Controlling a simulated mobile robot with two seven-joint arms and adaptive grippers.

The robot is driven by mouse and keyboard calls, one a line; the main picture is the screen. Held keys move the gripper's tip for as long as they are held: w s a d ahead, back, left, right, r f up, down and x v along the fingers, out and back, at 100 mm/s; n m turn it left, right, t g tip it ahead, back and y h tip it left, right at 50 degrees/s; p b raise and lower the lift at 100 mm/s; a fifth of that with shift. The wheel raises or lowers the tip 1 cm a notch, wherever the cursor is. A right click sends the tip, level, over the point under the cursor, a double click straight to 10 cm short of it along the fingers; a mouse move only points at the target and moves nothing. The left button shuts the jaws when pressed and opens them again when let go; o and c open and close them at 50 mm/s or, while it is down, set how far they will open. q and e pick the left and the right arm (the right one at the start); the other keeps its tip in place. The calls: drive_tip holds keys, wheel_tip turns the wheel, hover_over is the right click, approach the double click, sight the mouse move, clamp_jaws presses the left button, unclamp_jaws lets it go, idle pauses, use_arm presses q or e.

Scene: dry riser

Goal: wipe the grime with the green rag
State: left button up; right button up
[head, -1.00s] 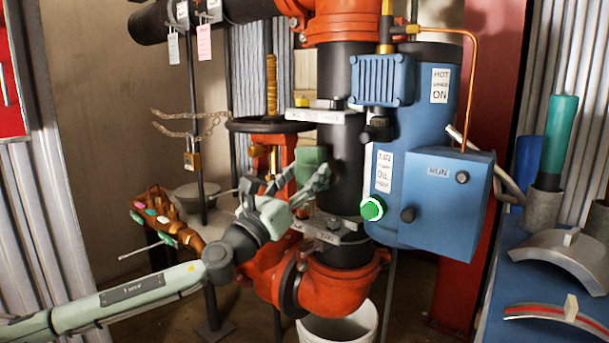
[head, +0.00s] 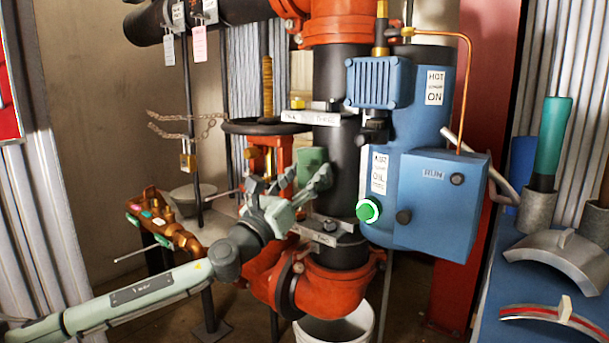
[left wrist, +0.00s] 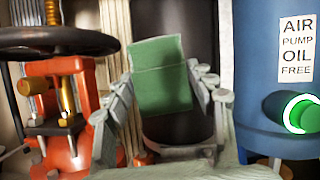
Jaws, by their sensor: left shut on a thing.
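The green rag (head: 311,160) is a folded pad, held upright at the left edge of the black vertical pipe (head: 343,180) in the head view. My left gripper (head: 301,178) is shut on it. In the left wrist view the rag (left wrist: 160,75) stands between the two fingers, in front of the dark pipe. I cannot tell whether the rag touches the pipe. No grime can be made out clearly; the rag and fingers hide part of the pipe. My right gripper is not in view.
A blue pump unit (head: 420,150) with a green-lit button (head: 367,211) stands close right of the pipe. A black handwheel (head: 265,127) on an orange valve is close left. Metal clamps (head: 328,230) project below, above a white bucket (head: 340,325).

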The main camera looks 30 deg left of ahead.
use_arm(q)
drive_tip(key=shift+s+d+r+p, duration=0.1)
drive_tip(key=shift+d+r+p, duration=0.1)
drive_tip(key=shift+d+p, duration=0.6)
drive_tip(key=shift+s+d+f+p, duration=0.15)
drive_tip(key=shift+d+p, duration=0.35)
drive_tip(key=shift+d, duration=0.7)
drive_tip(key=shift+a+f+b, duration=0.15)
drive_tip(key=shift+a+b, duration=0.2)
drive_tip(key=shift+a, duration=0.15)
drive_tip(key=shift+w+a+b, duration=0.2)
drive_tip(key=shift+a+b, duration=0.2)
drive_tip(key=shift+a, duration=0.4)
drive_tip(key=shift+w+a+b, duration=0.2)
drive_tip(key=shift+a+b, duration=0.15)
drive_tip(key=shift+a, duration=0.45)
